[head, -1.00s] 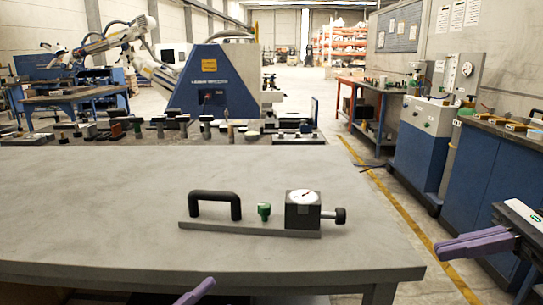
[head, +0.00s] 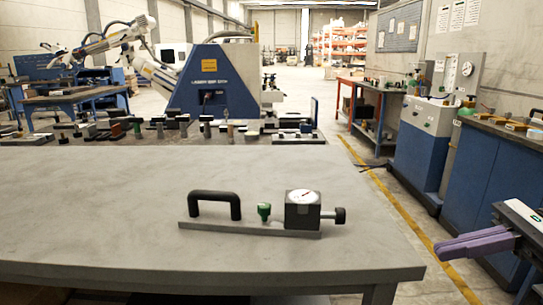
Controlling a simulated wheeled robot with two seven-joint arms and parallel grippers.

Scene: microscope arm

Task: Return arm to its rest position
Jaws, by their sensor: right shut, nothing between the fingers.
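A flat grey bar (head: 190,226) lies on the grey table (head: 110,205). It carries a black arched handle (head: 215,194) at its left, a small green knob (head: 264,211) and a dark box with a round white dial (head: 303,207). A black side knob (head: 340,215) sticks out to the right of the box. My right gripper (head: 440,249) has purple fingers, shut and empty, beyond the table's right edge and apart from the bar. My left gripper is out of view. I cannot make out a microscope.
A bench with several small tools and parts (head: 165,130) stands behind the table, with a blue machine (head: 213,80) beyond. Blue cabinets (head: 493,180) line the right. The tabletop around the bar is clear.

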